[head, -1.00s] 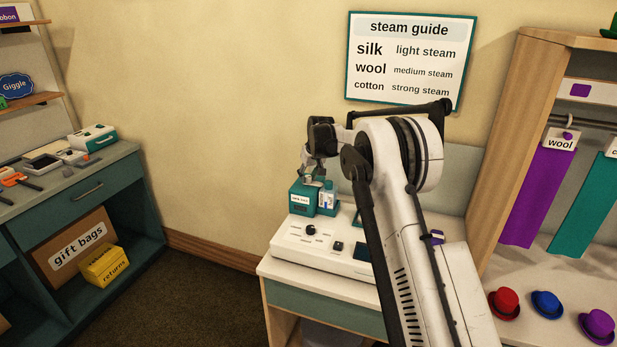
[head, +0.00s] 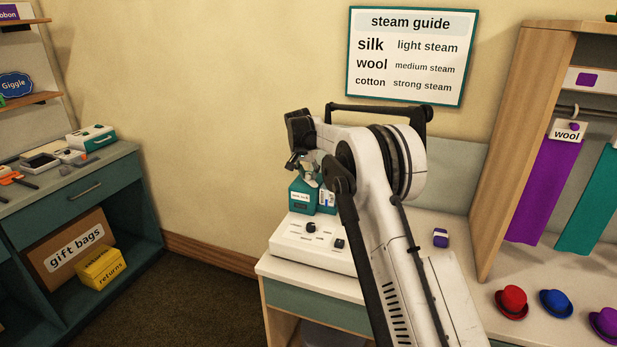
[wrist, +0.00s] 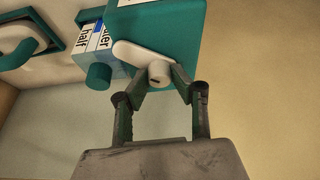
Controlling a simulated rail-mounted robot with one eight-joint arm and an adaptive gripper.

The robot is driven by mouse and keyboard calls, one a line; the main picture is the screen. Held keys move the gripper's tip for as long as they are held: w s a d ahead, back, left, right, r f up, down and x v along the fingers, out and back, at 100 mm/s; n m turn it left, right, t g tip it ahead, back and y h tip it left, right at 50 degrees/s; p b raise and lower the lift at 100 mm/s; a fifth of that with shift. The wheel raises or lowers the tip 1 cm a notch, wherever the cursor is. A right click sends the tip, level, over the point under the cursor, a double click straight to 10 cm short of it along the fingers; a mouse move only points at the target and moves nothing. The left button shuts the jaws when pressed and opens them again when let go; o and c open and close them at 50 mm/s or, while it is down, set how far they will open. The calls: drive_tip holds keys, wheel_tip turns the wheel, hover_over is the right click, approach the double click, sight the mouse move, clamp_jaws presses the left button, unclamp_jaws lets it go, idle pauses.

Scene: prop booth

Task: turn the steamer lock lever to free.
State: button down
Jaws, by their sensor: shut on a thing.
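The teal steamer (head: 301,208) stands at the back of the white counter, partly behind my arm. In the wrist view its teal body (wrist: 180,30) fills the upper middle. The white lock lever (wrist: 130,50) lies slanted across the lower edge of that body, with a round slotted boss (wrist: 159,72) at its lower right end. My gripper (wrist: 162,85) is shut on the lever at that end, a finger on each side. In the head view my gripper (head: 303,165) is just above the steamer, and the lever cannot be made out.
A water tank (wrist: 90,35) with marked lettering and a teal cap (wrist: 99,76) sits beside the lever. A white control panel (head: 300,245) with dark knobs is in front of the steamer. A purple-and-white item (head: 440,238) lies to the right. Hats line the right shelf.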

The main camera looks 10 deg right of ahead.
drive_tip(key=m+g+h, duration=0.1)
drive_tip(key=m, duration=0.3)
drive_tip(key=shift+a+m, duration=0.1)
drive_tip(key=shift+m, duration=0.3)
drive_tip(key=m+g+h+p, duration=0.1)
drive_tip(key=m+g, duration=0.1)
drive_tip(key=m, duration=0.2)
drive_tip(key=shift+w+m+p, duration=0.1)
drive_tip(key=shift+m+p, duration=0.2)
drive_tip(key=shift+p, duration=0.05)
drive_tip(key=c, duration=1.5)
unclamp_jaws()
drive_tip(key=shift+v, duration=3.75)
drive_tip(key=shift+r, duration=0.1)
